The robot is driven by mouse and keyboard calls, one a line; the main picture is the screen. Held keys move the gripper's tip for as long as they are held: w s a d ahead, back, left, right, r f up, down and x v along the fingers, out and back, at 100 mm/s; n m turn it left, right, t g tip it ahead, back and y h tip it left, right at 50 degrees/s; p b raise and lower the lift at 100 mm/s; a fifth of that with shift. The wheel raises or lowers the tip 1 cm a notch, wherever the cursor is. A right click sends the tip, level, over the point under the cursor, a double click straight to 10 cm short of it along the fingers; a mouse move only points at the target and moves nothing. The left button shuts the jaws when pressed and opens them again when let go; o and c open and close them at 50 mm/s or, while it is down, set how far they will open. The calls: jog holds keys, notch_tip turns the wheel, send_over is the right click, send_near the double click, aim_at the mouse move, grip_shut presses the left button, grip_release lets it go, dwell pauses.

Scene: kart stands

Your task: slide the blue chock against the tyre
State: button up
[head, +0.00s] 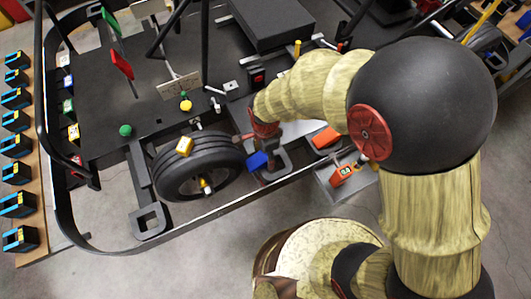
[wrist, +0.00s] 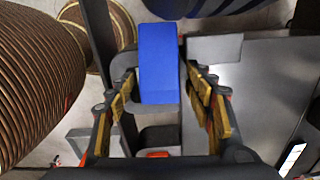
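The blue chock (head: 258,160) lies just right of the black tyre (head: 168,178) in the head view, close to its tread. I cannot tell whether they touch. My gripper (head: 266,150) reaches down at the chock, and my arm comes in from the right. In the wrist view the blue chock (wrist: 159,60) lies between the two fingers of my gripper (wrist: 166,95), toward their tips. The fingers stand apart with a gap on each side of the chock. A dark rounded edge at the top of the wrist view may be the tyre.
An orange block (head: 325,138) sits right of my gripper, near a grey tray (head: 338,190) with an orange device. The kart's side rail (head: 235,208) runs in front of the wheel. Bare floor lies nearer.

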jog(key=c, duration=1)
jog(key=o, duration=1.2)
notch_tip(320, 180, up, 12)
